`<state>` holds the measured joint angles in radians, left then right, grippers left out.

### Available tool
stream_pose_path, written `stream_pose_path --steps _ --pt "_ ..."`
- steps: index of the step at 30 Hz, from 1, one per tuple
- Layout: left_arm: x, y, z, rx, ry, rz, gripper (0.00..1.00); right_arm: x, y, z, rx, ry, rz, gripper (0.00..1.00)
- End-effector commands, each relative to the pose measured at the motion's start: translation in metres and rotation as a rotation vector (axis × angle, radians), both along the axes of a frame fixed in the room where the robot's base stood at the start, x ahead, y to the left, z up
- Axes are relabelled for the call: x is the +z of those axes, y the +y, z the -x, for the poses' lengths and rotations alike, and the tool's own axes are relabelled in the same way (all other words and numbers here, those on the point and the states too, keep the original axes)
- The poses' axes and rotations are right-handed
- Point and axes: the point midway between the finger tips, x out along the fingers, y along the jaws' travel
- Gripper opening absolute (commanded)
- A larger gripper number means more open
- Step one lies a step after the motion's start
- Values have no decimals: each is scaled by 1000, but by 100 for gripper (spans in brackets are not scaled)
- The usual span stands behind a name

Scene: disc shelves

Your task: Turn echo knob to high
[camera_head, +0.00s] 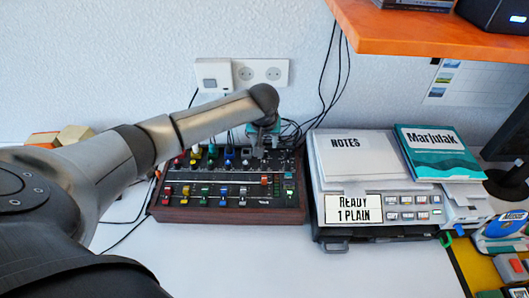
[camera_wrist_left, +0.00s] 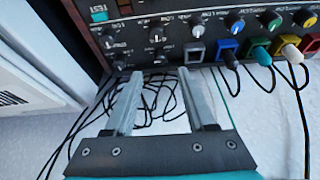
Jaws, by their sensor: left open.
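A mixer (camera_head: 235,188) with a dark top and wooden sides stands on the white table in the head view. It has rows of coloured knobs and sliders. My left gripper (camera_head: 264,148) is over its back right part, pointing down. In the left wrist view my left gripper (camera_wrist_left: 158,74) is open and empty, with its two fingers apart. Beyond the fingertips is the mixer's panel edge (camera_wrist_left: 150,62) with several small dark knobs (camera_wrist_left: 156,35). The small labels are mostly unreadable, so I cannot tell which knob is echo or where it points. My right gripper is out of view.
Coloured cable plugs (camera_wrist_left: 228,50) stick out along the mixer's edge, with loose black cables (camera_wrist_left: 150,100) below the fingers. A device with notes (camera_head: 350,155) stands right of the mixer. An orange shelf (camera_head: 430,35) hangs at upper right. The table in front (camera_head: 270,255) is clear.

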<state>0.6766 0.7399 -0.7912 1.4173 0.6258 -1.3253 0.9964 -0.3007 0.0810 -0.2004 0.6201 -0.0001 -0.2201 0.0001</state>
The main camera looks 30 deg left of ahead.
Motion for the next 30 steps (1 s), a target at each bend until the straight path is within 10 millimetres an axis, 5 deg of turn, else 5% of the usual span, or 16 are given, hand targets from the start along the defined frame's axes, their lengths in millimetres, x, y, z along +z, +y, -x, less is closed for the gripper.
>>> stream_pose_path --steps 10,25,30 --pt "-47 9 -16 1 0 0 56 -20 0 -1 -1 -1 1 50" --pt "-56 12 -20 -1 0 0 56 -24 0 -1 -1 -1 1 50" --pt "-56 12 -20 -1 0 0 38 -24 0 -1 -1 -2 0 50"
